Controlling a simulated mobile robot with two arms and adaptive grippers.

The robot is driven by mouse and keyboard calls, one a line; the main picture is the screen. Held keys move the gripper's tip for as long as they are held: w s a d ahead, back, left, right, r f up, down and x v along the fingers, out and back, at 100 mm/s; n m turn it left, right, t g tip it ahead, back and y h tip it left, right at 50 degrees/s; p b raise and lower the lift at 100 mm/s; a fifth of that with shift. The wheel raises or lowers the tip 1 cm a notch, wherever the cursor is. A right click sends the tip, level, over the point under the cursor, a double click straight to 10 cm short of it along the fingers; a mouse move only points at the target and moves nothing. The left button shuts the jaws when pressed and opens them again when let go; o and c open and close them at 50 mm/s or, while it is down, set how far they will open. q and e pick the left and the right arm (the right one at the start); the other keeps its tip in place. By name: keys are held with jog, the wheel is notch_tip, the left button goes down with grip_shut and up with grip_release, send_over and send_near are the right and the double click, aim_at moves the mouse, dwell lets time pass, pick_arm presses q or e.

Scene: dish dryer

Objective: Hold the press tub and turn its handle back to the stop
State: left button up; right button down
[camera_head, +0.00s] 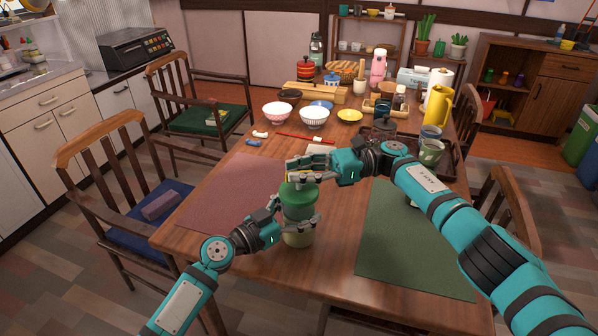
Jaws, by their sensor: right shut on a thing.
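The press tub (299,239) stands upright on the table near its front edge, with a green upper part (298,205) and a pale lower body. My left gripper (303,222) comes in from the left, with its fingers around the tub at mid height; whether they press on it I cannot tell. My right gripper (298,170) is shut at the very top of the tub, on what seems to be its handle. The handle itself is mostly hidden by the fingers, so its angle does not show.
A red-brown mat (235,195) lies left of the tub and a green mat (415,245) right of it. Bowls (314,117), a yellow pitcher (438,106) and a dark tray (448,160) with cups fill the far side. Chairs stand around the table.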

jog(key=shift+w+d+f, duration=0.1)
jog(key=shift+w, duration=0.05)
dwell(0.7)
jog(key=c, duration=1.7)
grip_release()
jog(key=o, duration=0.3)
jog(key=shift+v, duration=3.7)
